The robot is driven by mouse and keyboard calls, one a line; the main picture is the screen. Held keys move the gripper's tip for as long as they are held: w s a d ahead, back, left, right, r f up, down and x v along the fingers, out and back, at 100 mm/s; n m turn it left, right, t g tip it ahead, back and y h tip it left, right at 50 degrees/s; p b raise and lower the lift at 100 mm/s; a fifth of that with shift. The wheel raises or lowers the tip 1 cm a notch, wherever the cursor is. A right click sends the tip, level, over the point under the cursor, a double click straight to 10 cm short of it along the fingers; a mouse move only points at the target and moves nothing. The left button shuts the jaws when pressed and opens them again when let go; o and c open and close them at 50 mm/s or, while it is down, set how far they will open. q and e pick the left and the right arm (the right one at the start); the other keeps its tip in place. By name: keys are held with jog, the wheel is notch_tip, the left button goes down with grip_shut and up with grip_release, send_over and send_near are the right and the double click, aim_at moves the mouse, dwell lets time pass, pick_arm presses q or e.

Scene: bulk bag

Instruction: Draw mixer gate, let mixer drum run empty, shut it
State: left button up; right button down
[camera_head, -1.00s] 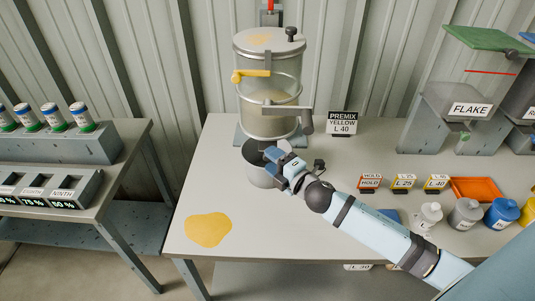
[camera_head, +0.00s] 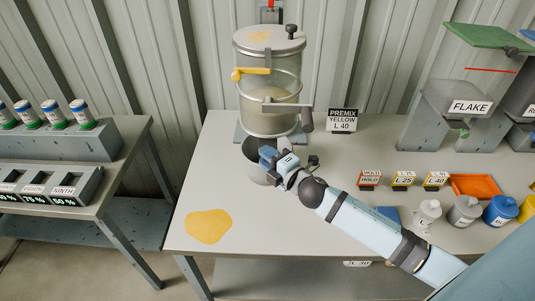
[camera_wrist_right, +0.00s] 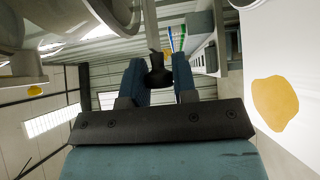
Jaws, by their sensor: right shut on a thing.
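The mixer drum (camera_head: 270,75) is a clear upright cylinder with a grey lid, at the back of the table. Pale material (camera_head: 268,95) shows inside it. A yellow lever (camera_head: 251,73) is on its left side and a grey handle (camera_head: 306,116) at its lower right. A grey pot (camera_head: 258,174) stands below the drum's front; its contents are hidden. My right gripper (camera_head: 268,157) is in front of the drum's foot, above the pot. In the right wrist view, it is shut on a dark knob (camera_wrist_right: 158,72). The gate itself is hidden. My left gripper is out of view.
A yellow patch (camera_head: 208,227) lies at the table's front left. The premix sign (camera_head: 342,119) stands right of the drum. Small signs (camera_head: 403,179), an orange tray (camera_head: 474,186) and several bottles (camera_head: 465,212) are on the right. A left bench (camera_head: 60,145) holds cans.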

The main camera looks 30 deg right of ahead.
jog(key=s+a, duration=0.1)
jog(key=s, duration=0.1)
jog(key=s+a, duration=0.1)
jog(key=shift+s+a+f, duration=0.1)
jog(key=shift+s, duration=0.25)
jog(key=c, duration=0.9)
grip_release()
jog(key=shift+s+a, duration=0.1)
jog(key=b+v, duration=0.3)
jog(key=v, duration=1)
jog(key=shift+s+d, duration=0.2)
jog(key=shift+s, duration=0.15)
